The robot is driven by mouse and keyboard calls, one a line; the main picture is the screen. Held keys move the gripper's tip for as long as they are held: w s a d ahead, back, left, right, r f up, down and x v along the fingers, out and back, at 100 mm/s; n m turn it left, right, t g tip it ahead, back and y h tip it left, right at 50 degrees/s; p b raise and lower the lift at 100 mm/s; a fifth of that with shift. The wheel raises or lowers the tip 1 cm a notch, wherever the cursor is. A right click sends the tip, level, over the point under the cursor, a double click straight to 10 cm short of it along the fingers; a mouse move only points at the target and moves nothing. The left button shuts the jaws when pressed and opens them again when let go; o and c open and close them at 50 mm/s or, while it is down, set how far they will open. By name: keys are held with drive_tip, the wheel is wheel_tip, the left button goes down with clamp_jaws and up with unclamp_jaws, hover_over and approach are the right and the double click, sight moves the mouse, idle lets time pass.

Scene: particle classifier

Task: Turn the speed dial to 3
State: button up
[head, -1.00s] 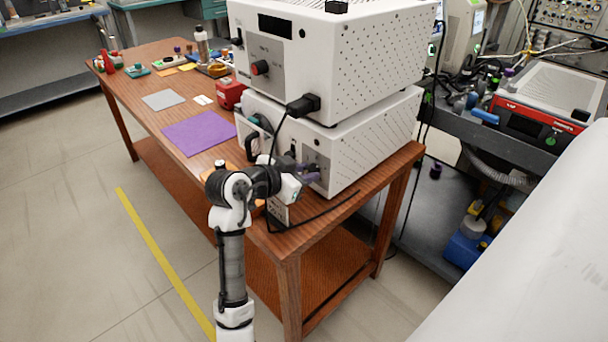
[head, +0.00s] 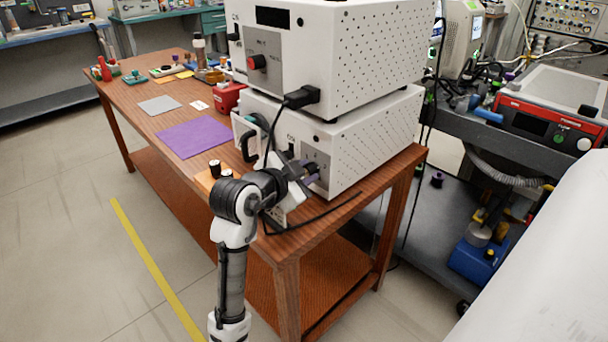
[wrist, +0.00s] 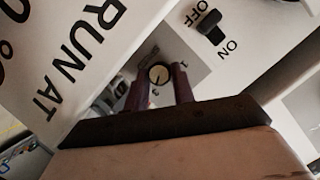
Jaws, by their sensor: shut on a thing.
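The speed dial (wrist: 158,74) is a small round knob with a light face and dark rim, on a grey panel (wrist: 190,50) in the wrist view. Small marks surround it, too blurred to read surely; I cannot tell its setting. My gripper (wrist: 160,88) has its two dark purplish fingers on either side of the knob and is shut on it. In the head view my gripper (head: 311,171) is at the front panel of the lower white machine (head: 365,145), and the dial is hidden there.
An ON/OFF rocker switch (wrist: 211,27) sits close to the dial. A white sign reading "RUN AT" (wrist: 85,45) stands beside my gripper. A black cable (head: 268,150) hangs close to my arm. The upper machine (head: 340,50) stands on top. A purple mat (head: 193,136) lies left.

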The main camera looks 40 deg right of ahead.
drive_tip(key=o, duration=1)
drive_tip(key=v, duration=1.4)
drive_tip(key=shift+d, duration=0.1)
